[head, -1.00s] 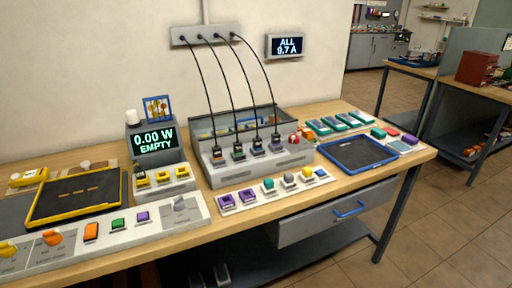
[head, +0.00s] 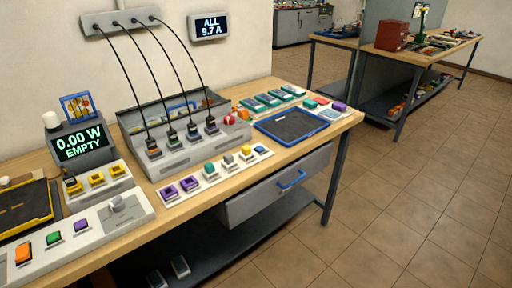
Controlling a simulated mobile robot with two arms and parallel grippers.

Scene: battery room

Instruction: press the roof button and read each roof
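No thing is labelled as a roof button, and I cannot tell which one it is. A white panel (head: 100,228) at the lower left carries an orange button (head: 23,252), a green button (head: 53,238), a purple button (head: 81,226) and a grey lever switch. A strip at the bench front holds two purple sockets (head: 168,192) and several small coloured buttons, including a teal one (head: 209,168). The meter display (head: 82,143) reads "0.00 W EMPTY". The wall display (head: 209,26) reads "ALL 9.7 A". Neither gripper is in view.
A grey charger bank (head: 185,155) has several black cables plugged in. A blue-rimmed tray (head: 319,137) lies at the bench's right end, above a drawer with a blue handle (head: 292,179). Tiled floor (head: 420,190) is open to the right. Another bench carries a red box (head: 391,35).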

